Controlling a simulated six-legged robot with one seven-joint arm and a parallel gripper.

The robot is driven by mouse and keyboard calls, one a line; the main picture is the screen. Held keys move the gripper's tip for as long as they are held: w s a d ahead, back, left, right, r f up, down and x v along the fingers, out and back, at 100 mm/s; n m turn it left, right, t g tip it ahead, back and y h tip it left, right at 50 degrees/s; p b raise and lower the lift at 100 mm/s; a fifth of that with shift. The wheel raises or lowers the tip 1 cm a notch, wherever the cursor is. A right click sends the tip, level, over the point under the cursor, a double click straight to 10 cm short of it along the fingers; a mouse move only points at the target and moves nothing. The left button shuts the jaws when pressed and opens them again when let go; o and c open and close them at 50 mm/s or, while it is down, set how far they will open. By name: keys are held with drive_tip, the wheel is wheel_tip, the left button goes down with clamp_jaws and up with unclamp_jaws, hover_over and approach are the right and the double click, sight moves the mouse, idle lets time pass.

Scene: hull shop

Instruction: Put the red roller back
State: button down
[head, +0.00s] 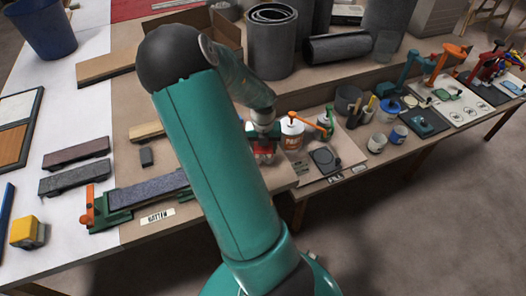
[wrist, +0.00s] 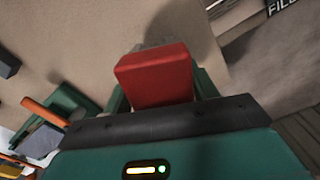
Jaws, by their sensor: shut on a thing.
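The red roller shows in the wrist view as a red block-like piece (wrist: 155,78) between the fingers of my gripper (wrist: 160,90). A grey part of it or behind it shows just beyond the red; I cannot tell which. In the head view my gripper (head: 262,143) is over the front part of the bench, partly hidden by my arm, with red showing at its tip. The gripper is shut on the roller. I cannot tell whether the roller touches the bench top.
A green and orange clamp (head: 90,212) holds a dark batten (head: 148,190) to the left. An orange-topped can (head: 292,132), a dark pad (head: 324,160) and several small pots stand close on the right. Grey rolls (head: 270,42) stand behind. The bench front edge is near.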

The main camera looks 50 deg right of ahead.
drive_tip(key=shift+f, duration=1.05)
drive_tip(key=shift+s+a+f, duration=0.1)
drive_tip(key=shift+f, duration=0.65)
drive_tip(key=shift+c, duration=2.2)
unclamp_jaws()
drive_tip(key=shift+r, duration=0.15)
